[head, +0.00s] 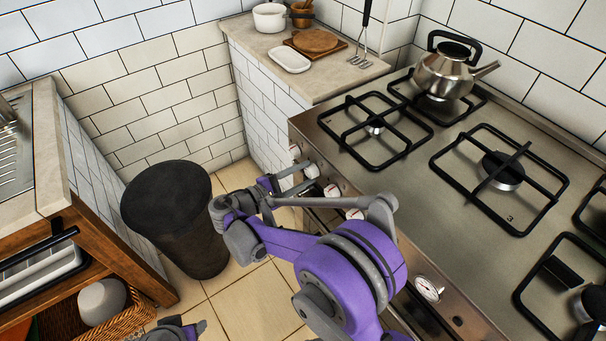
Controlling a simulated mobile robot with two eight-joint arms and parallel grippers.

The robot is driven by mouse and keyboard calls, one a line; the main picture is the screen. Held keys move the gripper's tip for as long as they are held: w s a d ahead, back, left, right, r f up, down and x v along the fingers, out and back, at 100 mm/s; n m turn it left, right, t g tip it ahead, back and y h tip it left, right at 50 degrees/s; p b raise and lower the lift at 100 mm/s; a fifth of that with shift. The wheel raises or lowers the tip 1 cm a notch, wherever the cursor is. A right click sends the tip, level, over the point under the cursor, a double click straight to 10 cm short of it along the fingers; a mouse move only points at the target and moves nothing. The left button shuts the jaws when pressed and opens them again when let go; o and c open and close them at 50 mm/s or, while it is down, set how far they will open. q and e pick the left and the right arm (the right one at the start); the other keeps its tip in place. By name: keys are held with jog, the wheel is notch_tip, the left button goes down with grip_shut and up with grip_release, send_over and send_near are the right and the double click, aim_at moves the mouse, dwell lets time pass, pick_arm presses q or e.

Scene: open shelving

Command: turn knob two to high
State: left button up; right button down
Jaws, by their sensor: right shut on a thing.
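A row of white stove knobs runs along the front panel of the steel stove (410,215). My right gripper (309,174) is at this row, with its grey fingers reaching to the panel. It is shut on a knob that its fingers largely hide. The farthest white knob (295,151) shows just beyond the fingers. Another knob (331,190) and a further knob (354,214) show on the near side. The knob markings are too small to read. Part of my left gripper (185,330) shows low at the bottom edge, away from the stove; its jaws are unclear.
A kettle (446,72) stands on a back burner. A dark bin (180,222) stands on the floor left of my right gripper. A tiled counter (345,80) holds a white pot and dishes. A wooden unit with a basket (135,313) is at the left.

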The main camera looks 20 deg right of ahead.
jog(key=shift+c, duration=1.8)
grip_release()
jog(key=shift+a, duration=0.1)
jog(key=p+v, duration=0.1)
jog(key=v, duration=0.9)
jog(key=shift+s+a, duration=0.2)
jog(key=shift+a, duration=0.1)
jog(key=shift+a, duration=0.1)
